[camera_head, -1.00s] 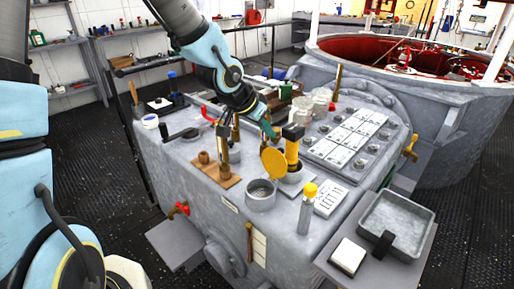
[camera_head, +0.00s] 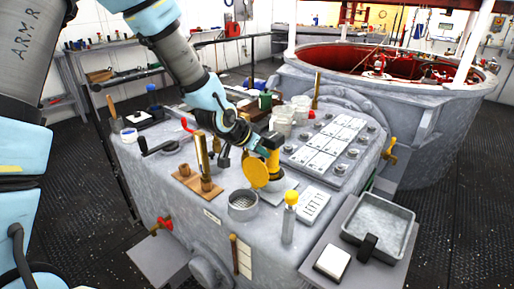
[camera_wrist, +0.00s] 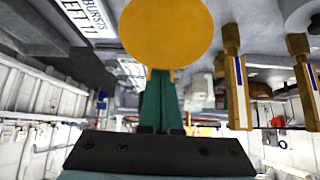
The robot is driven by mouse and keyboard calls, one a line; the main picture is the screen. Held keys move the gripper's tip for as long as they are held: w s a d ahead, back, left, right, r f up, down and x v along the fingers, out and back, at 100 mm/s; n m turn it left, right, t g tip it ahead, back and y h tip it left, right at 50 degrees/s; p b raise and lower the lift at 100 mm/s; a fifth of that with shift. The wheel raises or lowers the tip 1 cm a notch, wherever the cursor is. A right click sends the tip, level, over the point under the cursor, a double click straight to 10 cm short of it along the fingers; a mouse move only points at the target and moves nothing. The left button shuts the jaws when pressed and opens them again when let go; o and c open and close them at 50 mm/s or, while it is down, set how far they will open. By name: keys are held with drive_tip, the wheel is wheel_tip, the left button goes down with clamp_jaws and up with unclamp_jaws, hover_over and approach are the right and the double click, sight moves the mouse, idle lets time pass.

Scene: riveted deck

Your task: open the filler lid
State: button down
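The filler lid is a round yellow disc (camera_head: 255,171), tilted up on edge with its face toward the head camera. A yellow upright piece (camera_head: 273,162) with a dark top is right beside it. In the wrist view the lid (camera_wrist: 167,32) fills the top middle, directly ahead of my gripper. My gripper (camera_wrist: 161,84) has green fingers close together, meeting the lower rim of the disc, with yellow showing at both sides of the tips. It looks shut on the lid; the exact contact is hidden behind the disc. A pale plate lies below the lid on the grey machine top (camera_head: 222,226).
A grey tray (camera_head: 379,224) is at front right.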

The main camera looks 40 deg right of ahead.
drive_tip(key=shift+d+f, duration=0.1)
idle(0.3)
drive_tip(key=shift+s+a, duration=0.15)
drive_tip(key=shift+a, duration=0.75)
drive_tip(key=shift+s+a, duration=0.1)
drive_tip(key=shift+a, duration=0.05)
drive_tip(key=shift+r, duration=0.2)
